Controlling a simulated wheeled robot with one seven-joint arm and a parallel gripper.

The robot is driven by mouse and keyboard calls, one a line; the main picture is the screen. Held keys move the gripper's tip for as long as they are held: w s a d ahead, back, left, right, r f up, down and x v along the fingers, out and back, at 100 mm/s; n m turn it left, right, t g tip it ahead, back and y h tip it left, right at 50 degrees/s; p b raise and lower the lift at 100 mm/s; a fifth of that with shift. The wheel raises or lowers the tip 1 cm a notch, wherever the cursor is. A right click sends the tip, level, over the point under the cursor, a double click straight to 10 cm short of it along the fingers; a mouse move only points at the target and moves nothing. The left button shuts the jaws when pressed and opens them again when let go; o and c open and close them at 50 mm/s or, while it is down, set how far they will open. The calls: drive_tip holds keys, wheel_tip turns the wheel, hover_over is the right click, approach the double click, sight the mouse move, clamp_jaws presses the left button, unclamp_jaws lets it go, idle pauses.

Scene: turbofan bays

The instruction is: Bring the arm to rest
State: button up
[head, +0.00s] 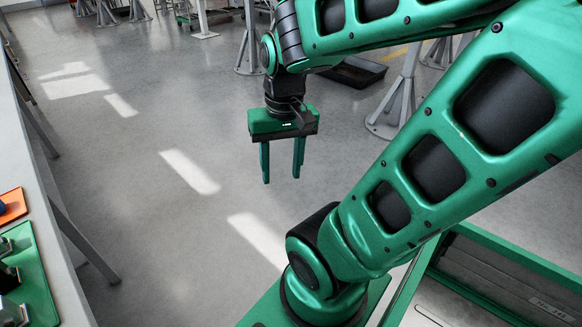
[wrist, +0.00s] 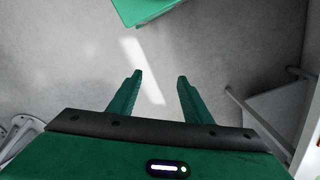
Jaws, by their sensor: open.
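My gripper (head: 282,178) hangs from my green arm in the upper middle of the head view, fingers pointing down over bare floor. The two green fingers stand apart with nothing between them. In the wrist view my gripper (wrist: 158,75) is also open and empty, with grey floor and a bright patch of light beyond its fingertips. The gripper touches nothing.
A white workbench (head: 50,225) runs along the left, with a green tray (head: 42,285) and an orange tray (head: 12,206) on it. Grey stands (head: 398,100) and a dark floor tray (head: 352,72) are behind the arm. The floor (head: 130,190) between is clear.

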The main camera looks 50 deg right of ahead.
drive_tip(key=s, duration=0.1)
drive_tip(key=s+d, duration=0.1)
drive_tip(key=s, duration=0.1)
drive_tip(key=shift+s+d+r, duration=0.2)
drive_tip(key=shift+d+r, duration=0.1)
drive_tip(key=shift+r, duration=0.1)
drive_tip(key=shift+w+f+g, duration=0.25)
drive_tip(key=shift+w+g, duration=0.05)
drive_tip(key=shift+w, duration=0.35)
idle(0.8)
drive_tip(key=shift+c, duration=0.3)
drive_tip(key=c, duration=0.3)
